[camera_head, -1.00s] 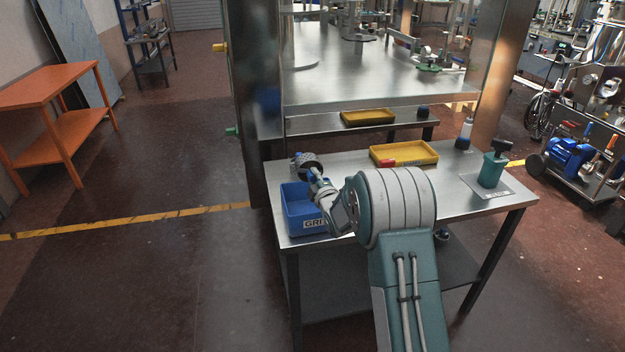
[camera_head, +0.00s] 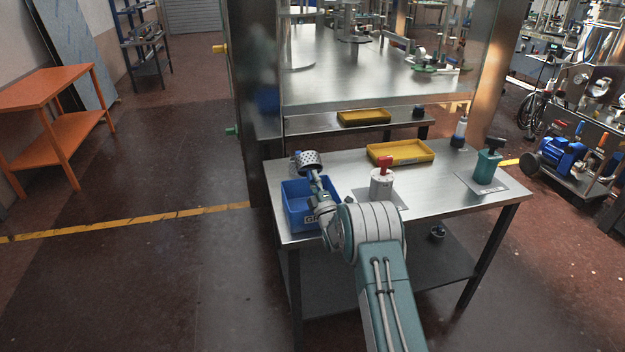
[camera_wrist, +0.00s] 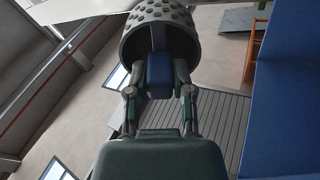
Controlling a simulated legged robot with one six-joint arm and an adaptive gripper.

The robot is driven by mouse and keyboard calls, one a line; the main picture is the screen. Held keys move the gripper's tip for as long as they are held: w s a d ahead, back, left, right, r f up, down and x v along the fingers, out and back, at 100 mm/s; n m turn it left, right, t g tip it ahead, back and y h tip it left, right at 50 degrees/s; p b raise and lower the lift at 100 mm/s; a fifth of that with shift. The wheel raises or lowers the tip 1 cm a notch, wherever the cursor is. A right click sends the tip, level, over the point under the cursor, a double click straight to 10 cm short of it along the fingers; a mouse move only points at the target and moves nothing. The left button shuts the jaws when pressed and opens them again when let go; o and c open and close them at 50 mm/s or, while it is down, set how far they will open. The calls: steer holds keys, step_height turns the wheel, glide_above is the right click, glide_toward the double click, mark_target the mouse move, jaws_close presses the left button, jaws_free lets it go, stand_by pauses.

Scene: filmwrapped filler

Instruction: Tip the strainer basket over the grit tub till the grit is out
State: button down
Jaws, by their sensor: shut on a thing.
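The strainer basket (camera_head: 310,158) is a grey perforated cup, held above the blue grit tub (camera_head: 296,222) near the table's left end. In the wrist view the basket (camera_wrist: 160,32) shows its dark open mouth, and a blue grip block (camera_wrist: 160,76) sits in front of it. My gripper (camera_wrist: 160,88) is shut on this block, one finger on each side. In the head view my gripper (camera_head: 314,178) is small, over the tub. The basket looks tilted on its side or further. I see no grit; the tub's floor is partly hidden.
A white canister with a red handle (camera_head: 382,186) stands right of the tub, close to my arm. A yellow tray (camera_head: 402,158) lies behind it. A green canister (camera_head: 487,168) stands on a plate at the table's right. A steel post rises behind the tub.

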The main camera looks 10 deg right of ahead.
steer(key=shift+r, duration=0.15)
steer(key=shift+r, duration=0.45)
steer(key=shift+f, duration=0.15)
stand_by(0.3)
steer(key=shift+f, duration=0.45)
steer(key=shift+r, duration=0.6)
stand_by(0.4)
steer(key=shift+f, duration=0.6)
